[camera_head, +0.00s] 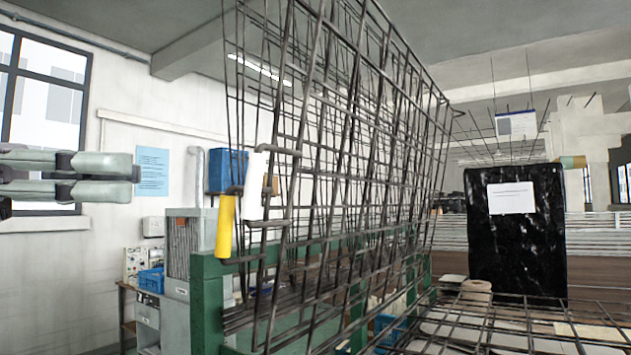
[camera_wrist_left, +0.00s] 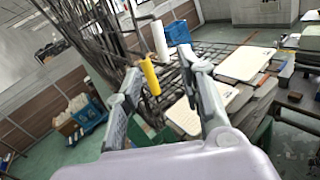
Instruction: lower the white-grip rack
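The white grip (camera_head: 255,182) is a pale upright cylinder on the near edge of the raised wire racks (camera_head: 345,150). It stands just right of and above a yellow grip (camera_head: 226,226). The crossing wires hide which raised panel bears the white grip. In the left wrist view the white grip (camera_wrist_left: 160,42) is beyond my fingers, above the yellow grip (camera_wrist_left: 150,77). My left gripper (camera_head: 137,173) is left of both grips in the head view, apart from them. In the left wrist view its fingers (camera_wrist_left: 163,72) are spread and empty. My right gripper is out of view.
A green frame post (camera_head: 207,305) stands below the grips. A lowered wire rack (camera_head: 500,322) spreads at the lower right, before a black panel (camera_head: 516,250). A blue bin (camera_head: 228,170) and grey cabinet lie behind. Open air separates my left gripper from the racks.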

